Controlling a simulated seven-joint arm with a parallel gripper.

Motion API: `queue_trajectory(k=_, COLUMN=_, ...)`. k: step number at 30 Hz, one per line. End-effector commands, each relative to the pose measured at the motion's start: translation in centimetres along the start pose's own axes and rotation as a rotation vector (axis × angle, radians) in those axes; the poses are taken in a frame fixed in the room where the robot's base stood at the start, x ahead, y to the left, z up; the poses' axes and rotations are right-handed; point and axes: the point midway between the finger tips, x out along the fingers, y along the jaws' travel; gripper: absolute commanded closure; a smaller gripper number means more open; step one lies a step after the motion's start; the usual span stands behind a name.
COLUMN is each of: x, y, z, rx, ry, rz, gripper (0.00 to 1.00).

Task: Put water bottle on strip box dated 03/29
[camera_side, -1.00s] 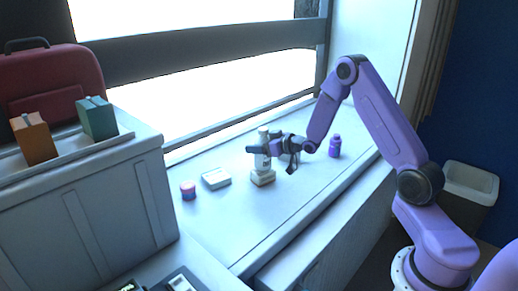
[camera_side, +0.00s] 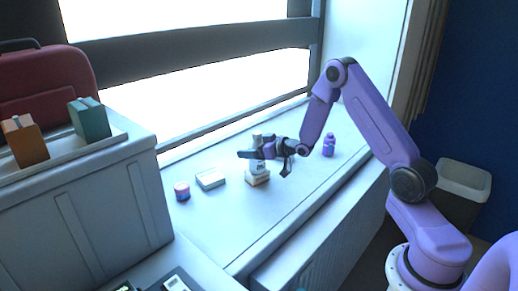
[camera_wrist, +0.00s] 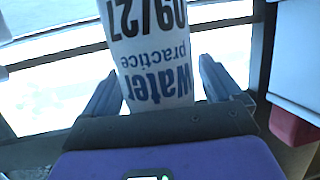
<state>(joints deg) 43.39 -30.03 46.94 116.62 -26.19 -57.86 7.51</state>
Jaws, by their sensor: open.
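A white water bottle (camera_side: 257,167) stands upright on a small white box (camera_side: 258,179) on the bench under the window. In the wrist view, the bottle's label (camera_wrist: 152,50) reads upside down "water practice", with a date like 09/27. My gripper (camera_side: 254,154) is open around the bottle; in the wrist view its fingers (camera_wrist: 160,88) lie on either side of it. A second flat white box (camera_side: 210,180) lies to the left. I cannot read a date on either box.
A small red-and-blue jar (camera_side: 182,191) stands left of the second box. A purple bottle (camera_side: 328,146) stands to the right. A chest (camera_side: 100,205) carries orange (camera_side: 25,140) and teal (camera_side: 91,119) boxes. The bench front is clear.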

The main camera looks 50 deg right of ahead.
Motion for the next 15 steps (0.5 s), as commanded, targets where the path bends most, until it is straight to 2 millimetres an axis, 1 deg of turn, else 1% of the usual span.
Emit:
queue_trajectory(k=2, x=-0.3, y=0.0, z=-0.2, rx=0.0, ry=-0.001, rz=0.001, gripper=0.08)
queue_trajectory(k=5, x=-1.4, y=0.1, z=-0.2, rx=0.0, ry=-0.001, rz=0.001, gripper=0.08)
queue_trajectory(k=8, x=-3.0, y=0.0, z=-0.2, rx=0.0, ry=-0.001, rz=0.001, gripper=0.08)
queue_trajectory(k=15, x=-7.5, y=0.1, z=-0.2, rx=0.0, ry=0.0, rz=0.002, gripper=0.08)
